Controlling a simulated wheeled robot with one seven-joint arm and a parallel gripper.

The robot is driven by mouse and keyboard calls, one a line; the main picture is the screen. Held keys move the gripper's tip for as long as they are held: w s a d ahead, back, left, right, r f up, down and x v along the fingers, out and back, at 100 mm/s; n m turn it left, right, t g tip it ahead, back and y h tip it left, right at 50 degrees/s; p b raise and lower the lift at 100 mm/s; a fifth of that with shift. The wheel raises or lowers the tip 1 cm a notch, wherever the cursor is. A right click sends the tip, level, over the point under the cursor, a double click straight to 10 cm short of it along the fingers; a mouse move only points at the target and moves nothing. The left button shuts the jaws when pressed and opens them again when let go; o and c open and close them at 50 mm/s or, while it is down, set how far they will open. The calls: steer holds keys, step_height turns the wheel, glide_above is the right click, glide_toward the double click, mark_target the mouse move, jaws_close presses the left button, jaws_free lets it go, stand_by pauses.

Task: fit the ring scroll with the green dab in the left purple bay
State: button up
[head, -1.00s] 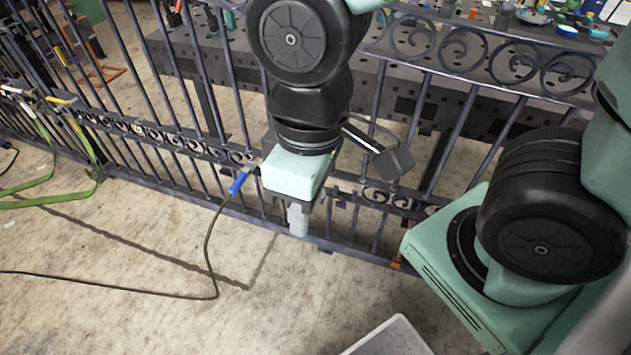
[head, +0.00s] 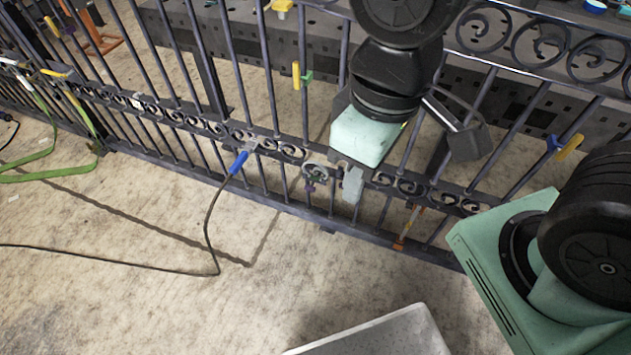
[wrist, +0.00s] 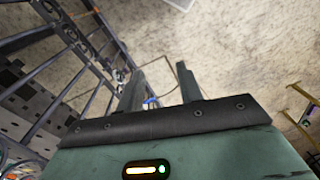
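A pale grey ring-shaped scroll (head: 315,172) shows at the gate's lower scroll band in the head view, just left of my gripper. Purple marks (head: 311,186) show at its lower edge. I cannot make out a green dab on it, nor whether it is fully seated. My gripper (head: 353,186) is in front of the gate, right of the ring, with a small gap between them in the picture. In the wrist view its two fingers (wrist: 160,90) stand apart with nothing held between them. The gate part behind my gripper is hidden.
The dark iron gate (head: 180,118) runs across the view. A blue-handled tool (head: 238,163) with a cable is at the gate on the left. A grey tray (head: 385,335) is at the bottom. Yellow clips (head: 296,75) sit on the bars. The floor in front is mostly clear.

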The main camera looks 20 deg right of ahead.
stand_by(0.3)
steer(key=shift+f, duration=0.25)
steer(key=c, duration=0.7)
steer(key=w+f+n+h+b, duration=0.1)
steer(key=f+b, duration=0.4)
steer(key=w+d+f+n+h+b, duration=0.1)
steer(key=f+n+h+b, duration=0.1)
steer(key=f+b, duration=0.2)
steer(key=w+f+n+h+b, duration=0.1)
steer(key=f+n+b, duration=0.1)
steer(key=f+b, duration=0.3)
steer(key=shift+w+d+f+g+h+b, duration=0.1)
steer(key=shift+w+f+g, duration=0.05)
steer(key=shift+f, duration=0.35)
steer(key=shift+w+d+f+g+h+b, duration=0.1)
steer(key=shift+d+f+b, duration=0.05)
steer(key=shift+f, duration=0.4)
steer(key=shift+w+d+f+g+h+b, duration=0.1)
steer(key=shift+w+f+g, duration=0.05)
steer(key=shift+f, duration=0.35)
jaws_close()
steer(key=n+t+h+b, duration=0.8)
steer(key=n+t+b, duration=0.7)
steer(key=b, duration=2)
glide_toward(309, 190)
steer(key=b+x, duration=0.7)
steer(key=shift+a, duration=0.1)
